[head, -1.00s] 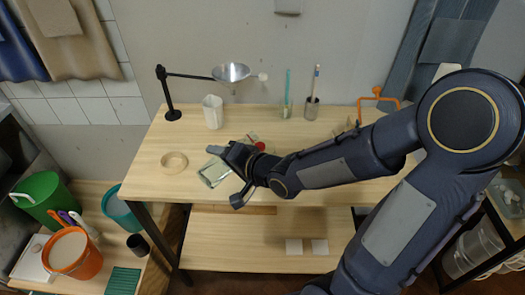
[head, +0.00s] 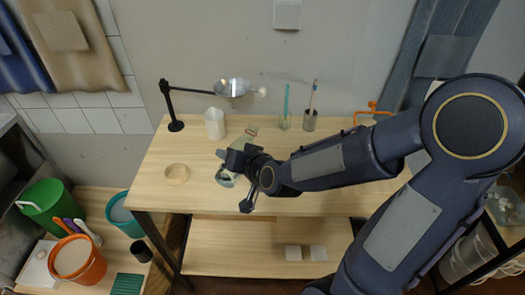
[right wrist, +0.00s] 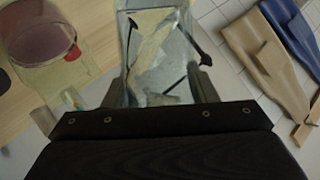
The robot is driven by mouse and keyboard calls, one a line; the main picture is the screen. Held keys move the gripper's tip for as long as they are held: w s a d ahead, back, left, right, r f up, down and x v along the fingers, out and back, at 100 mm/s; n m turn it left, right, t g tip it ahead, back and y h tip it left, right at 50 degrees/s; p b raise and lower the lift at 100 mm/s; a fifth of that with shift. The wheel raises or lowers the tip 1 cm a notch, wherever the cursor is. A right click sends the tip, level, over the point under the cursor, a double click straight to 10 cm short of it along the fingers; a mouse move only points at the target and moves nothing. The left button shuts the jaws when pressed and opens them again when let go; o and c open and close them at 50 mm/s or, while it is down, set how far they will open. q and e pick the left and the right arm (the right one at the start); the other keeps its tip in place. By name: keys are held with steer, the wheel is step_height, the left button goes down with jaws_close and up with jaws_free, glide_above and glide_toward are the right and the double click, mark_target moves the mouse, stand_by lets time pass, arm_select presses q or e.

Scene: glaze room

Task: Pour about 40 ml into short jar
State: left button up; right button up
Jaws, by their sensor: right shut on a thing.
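My right gripper (head: 236,160) is shut on a clear glass vessel (head: 228,178) above the table. The vessel also shows between the fingers in the right wrist view (right wrist: 158,50). I cannot tell its exact tilt or how much liquid it holds. A clear jar (head: 250,131) stands just behind the gripper, partly hidden in the head view. In the right wrist view a wide-mouthed glass jar (right wrist: 40,62) with a red spot on its side stands at the left, beside the held vessel; it looks like the same jar. My left gripper is not in view.
A white pitcher (head: 214,124) stands behind, under a funnel (head: 231,88) on a black stand (head: 170,108). Two cups with tools (head: 310,122) stand at the back. The front left table is clear.

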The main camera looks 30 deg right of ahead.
steer(key=shift+a+f+n+h, duration=0.1)
steer(key=shift+f+n+h, duration=0.2)
steer(key=shift+f, duration=0.15)
steer(key=shift+w+r+n+h+p, duration=0.15)
steer(key=shift+n+h+p, duration=0.45)
steer(key=shift+p, duration=0.45)
steer(key=shift+n+t+h, duration=0.3)
steer(key=shift+n+h, duration=0.3)
steer(key=shift+d+r+n+p, duration=0.2)
steer(key=shift+r+n+p, duration=0.15)
steer(key=shift+p, duration=0.3)
steer(key=shift+w+d+r+n+h, duration=0.1)
steer(key=shift+r+n+h, duration=0.25)
steer(key=shift+h, duration=0.25)
steer(key=shift+f, duration=0.1)
